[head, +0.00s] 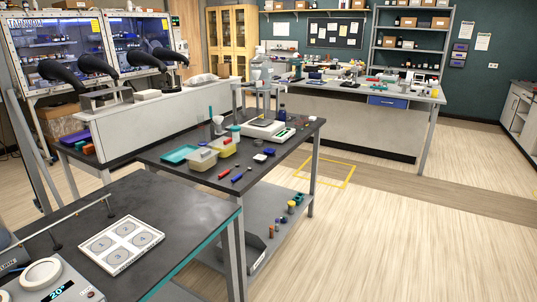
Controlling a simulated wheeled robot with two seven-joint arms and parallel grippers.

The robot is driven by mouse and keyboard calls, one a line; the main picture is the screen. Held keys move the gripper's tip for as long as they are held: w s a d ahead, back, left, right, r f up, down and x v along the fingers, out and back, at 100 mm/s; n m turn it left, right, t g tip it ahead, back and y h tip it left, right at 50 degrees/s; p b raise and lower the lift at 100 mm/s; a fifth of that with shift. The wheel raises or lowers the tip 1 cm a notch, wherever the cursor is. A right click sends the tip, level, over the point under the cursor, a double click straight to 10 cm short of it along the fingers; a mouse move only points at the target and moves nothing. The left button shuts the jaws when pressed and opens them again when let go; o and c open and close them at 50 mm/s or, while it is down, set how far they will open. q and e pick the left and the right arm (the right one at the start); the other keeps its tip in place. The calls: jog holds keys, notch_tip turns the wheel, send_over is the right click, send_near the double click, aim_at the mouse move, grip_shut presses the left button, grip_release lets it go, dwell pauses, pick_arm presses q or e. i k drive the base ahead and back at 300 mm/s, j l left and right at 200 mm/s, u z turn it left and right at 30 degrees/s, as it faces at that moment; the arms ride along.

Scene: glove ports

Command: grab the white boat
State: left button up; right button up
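I cannot single out the white boat with certainty at this size. A small whitish piece (259,157) lies on the middle dark bench, in front of the balance. A pale cream open container (202,159) stands farther left on the same bench, beside a teal tray (179,153). Neither of my grippers is in view, and nothing is seen being held.
The middle bench (270,170) also bears a white balance (268,130), bottles and small red and blue items. The near bench holds a white numbered plate (121,243) and a device with a display (55,285). Open floor (400,220) lies to the right.

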aim_at(258, 158)
jog(key=u, duration=0.75)
jog(key=i+l+u, duration=0.25)
jog(key=u, duration=0.15)
jog(key=i+l+u, duration=0.15)
jog(key=l+u, duration=0.25)
jog(key=i+l+u, duration=0.1)
jog(key=l+u, duration=0.3)
jog(key=i+l+u, duration=0.25)
jog(key=l, duration=1.5)
jog(key=l+u, duration=0.25)
jog(key=l, duration=1.5)
